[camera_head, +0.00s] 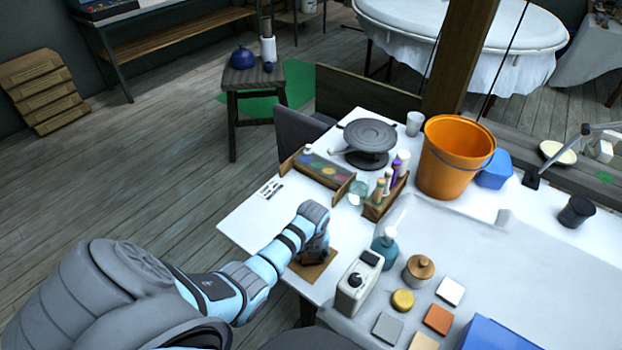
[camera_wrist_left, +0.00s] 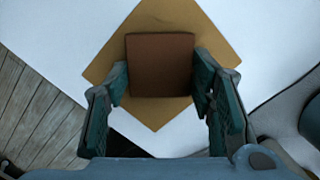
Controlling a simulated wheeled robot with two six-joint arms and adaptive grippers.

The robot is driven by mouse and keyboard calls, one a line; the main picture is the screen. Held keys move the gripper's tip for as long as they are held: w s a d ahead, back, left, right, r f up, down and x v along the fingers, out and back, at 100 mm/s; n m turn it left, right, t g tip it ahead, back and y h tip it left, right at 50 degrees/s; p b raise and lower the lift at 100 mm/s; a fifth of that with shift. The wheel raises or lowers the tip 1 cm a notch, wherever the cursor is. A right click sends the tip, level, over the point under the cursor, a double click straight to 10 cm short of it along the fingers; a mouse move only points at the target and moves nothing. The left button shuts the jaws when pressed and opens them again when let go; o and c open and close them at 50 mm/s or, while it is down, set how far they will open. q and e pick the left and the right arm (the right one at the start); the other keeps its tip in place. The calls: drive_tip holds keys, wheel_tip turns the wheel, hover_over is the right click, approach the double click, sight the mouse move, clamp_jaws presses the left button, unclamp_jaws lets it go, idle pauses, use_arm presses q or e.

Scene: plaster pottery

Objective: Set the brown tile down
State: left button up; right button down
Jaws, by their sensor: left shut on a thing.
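The brown tile (camera_wrist_left: 160,65) is a small square between the two fingers of my left gripper (camera_wrist_left: 162,85) in the left wrist view. The fingers are shut on its left and right edges. Behind it lies a larger tan square (camera_wrist_left: 160,15) on the white table, turned at an angle to the tile. In the head view my left gripper (camera_head: 315,256) is over the tan square (camera_head: 314,270) near the table's front left edge. The tile is mostly hidden there. I cannot tell whether the tile touches the tan square. My right gripper is not in view.
A white device with a dial (camera_head: 357,282) stands just right of my left gripper. A paint tray (camera_head: 320,170), an orange bucket (camera_head: 453,158) and a turntable (camera_head: 370,137) stand farther back. Several square tiles, including an orange one (camera_head: 438,319), lie to the right.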

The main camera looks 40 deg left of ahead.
sight(312, 262)
use_arm(q)
drive_tip(key=o, duration=1.2)
drive_tip(key=shift+r, duration=0.1)
wheel_tip(312, 262, up, 12)
drive_tip(key=s+d+p, duration=0.1)
drive_tip(key=p, duration=0.3)
drive_tip(key=shift+s+d, duration=0.15)
drive_tip(key=shift+d, duration=0.05)
